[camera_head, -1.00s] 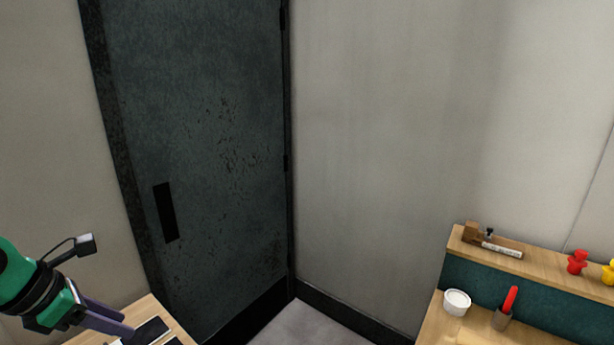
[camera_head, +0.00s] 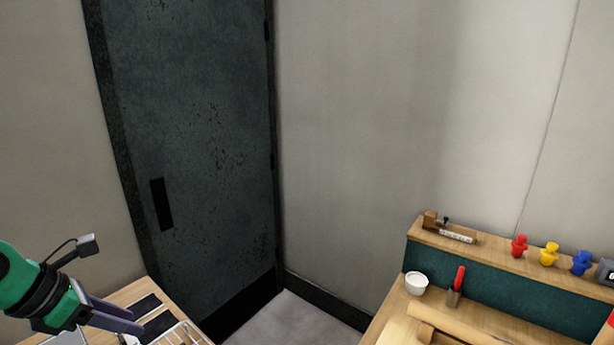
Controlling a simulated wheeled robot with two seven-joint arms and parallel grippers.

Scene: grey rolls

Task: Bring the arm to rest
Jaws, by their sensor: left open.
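My left gripper (camera_head: 125,318) is at the lower left, on a green and black arm that comes in from the left edge. Its two purple-grey fingers point right and stand apart, with nothing seen between them. It shows in front of or over a wooden table (camera_head: 133,290); the height above it is hard to tell. My right gripper is not in view.
Dark flat pieces (camera_head: 160,322) and a wire rack (camera_head: 185,335) lie on the left table. A dark door (camera_head: 200,150) stands behind. At right, a workbench (camera_head: 395,322) holds a white cup (camera_head: 416,284), a red-handled tool (camera_head: 459,279) and a wooden roll (camera_head: 465,326). Its shelf bears red (camera_head: 519,246), yellow (camera_head: 549,254) and blue (camera_head: 581,263) figures.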

